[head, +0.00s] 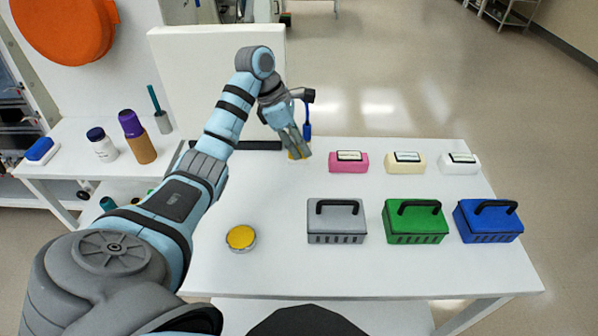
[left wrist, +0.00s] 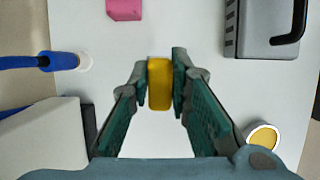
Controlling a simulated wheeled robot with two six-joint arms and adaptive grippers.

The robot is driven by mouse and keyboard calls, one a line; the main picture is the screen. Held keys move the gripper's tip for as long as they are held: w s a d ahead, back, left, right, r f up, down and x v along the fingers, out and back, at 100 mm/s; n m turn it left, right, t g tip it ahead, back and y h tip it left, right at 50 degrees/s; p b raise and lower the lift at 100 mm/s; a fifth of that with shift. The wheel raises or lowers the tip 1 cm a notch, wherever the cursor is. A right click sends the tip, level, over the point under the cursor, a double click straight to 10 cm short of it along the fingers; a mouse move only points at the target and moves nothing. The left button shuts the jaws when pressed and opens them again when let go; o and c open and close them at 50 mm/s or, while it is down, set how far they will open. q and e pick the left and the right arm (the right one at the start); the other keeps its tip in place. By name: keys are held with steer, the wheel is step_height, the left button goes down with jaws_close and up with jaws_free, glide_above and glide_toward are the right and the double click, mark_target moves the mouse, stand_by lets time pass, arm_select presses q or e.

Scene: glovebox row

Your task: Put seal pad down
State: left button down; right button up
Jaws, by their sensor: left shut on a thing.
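The seal pad, a small yellow block (left wrist: 159,84), is between the fingertips of my left gripper (left wrist: 160,82) in the left wrist view. The gripper is shut on it, with a finger on each side. In the head view the left gripper (head: 297,148) points down over the back part of the white table (head: 275,270), left of the pink block (head: 348,162). Only a bit of yellow shows at its fingertips there. I cannot tell whether the pad touches the table. My right gripper is not in view.
Grey (head: 336,222), green (head: 415,222) and blue (head: 487,221) cases stand in a row. Cream (head: 405,163) and white (head: 459,164) blocks lie behind. A yellow-topped round tin (head: 241,238) sits front left. A blue-handled tool (head: 307,125) stands behind the gripper. The table between gripper and tin is clear.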

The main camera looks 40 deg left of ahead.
arm_select(q)
step_height(320, 180, down, 8)
steer(key=shift+r, duration=0.15)
steer(key=c, duration=1.8)
jaws_free()
steer(key=o, duration=0.3)
steer(key=shift+w, duration=0.1)
steer(key=shift+f, duration=0.25)
steer(key=p+v, duration=0.2)
steer(key=v, duration=1.2)
steer(key=shift+r, duration=0.3)
